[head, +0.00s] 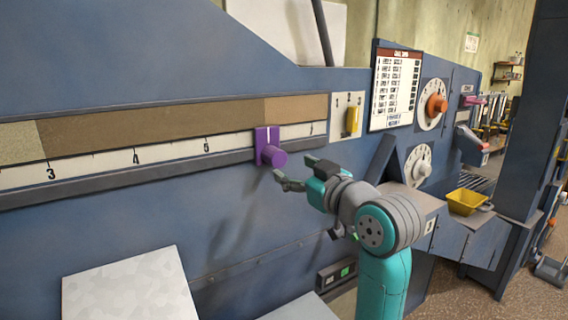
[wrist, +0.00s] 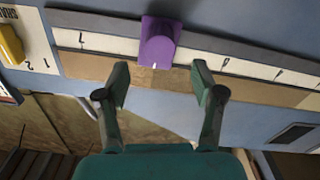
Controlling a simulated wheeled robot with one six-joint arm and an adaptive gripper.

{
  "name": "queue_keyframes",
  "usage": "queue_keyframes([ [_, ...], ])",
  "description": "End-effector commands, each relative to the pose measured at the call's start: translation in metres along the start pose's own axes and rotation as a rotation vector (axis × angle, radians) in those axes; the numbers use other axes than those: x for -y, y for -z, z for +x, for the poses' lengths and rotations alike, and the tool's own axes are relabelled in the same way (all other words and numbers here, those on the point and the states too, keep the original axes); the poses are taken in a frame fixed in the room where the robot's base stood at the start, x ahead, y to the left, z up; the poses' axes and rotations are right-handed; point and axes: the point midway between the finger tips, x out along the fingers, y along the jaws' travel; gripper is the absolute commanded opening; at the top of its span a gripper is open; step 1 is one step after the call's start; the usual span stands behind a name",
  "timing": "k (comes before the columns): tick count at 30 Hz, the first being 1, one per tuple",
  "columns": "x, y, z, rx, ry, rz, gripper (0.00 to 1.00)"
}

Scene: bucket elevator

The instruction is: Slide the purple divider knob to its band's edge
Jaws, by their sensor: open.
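The purple divider knob (head: 272,153) sits on the rail below a numbered scale, right of the 5 mark. Its white line (head: 267,137) is close to the edge between the dark brown band (head: 165,123) and the lighter brown band (head: 297,108). My gripper (head: 282,178) is open and empty, just below and right of the knob in the head view. In the wrist view the knob (wrist: 160,42) lies ahead of the gap between my two spread fingertips (wrist: 161,74). I see no contact. The band edge is hard to make out in the wrist view.
A yellow switch (head: 352,120) is on a pale plate right of the rail. An orange dial knob (head: 436,104) and a grey-white dial (head: 418,165) are farther right. A yellow bin (head: 466,201) stands beyond my arm. A pale panel (head: 130,287) juts out below the rail.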

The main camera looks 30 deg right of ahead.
Motion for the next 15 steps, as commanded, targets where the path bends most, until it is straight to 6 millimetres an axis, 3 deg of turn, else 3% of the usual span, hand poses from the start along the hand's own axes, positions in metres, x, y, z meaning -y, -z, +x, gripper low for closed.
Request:
queue_keyframes([
  [6, -0.001, 0.0, -0.028, 0.0, -0.001, 0.0, 0.68],
  [15, 0.0, 0.0, -0.036, 0.0, 0.001, 0.0, 0.68],
])
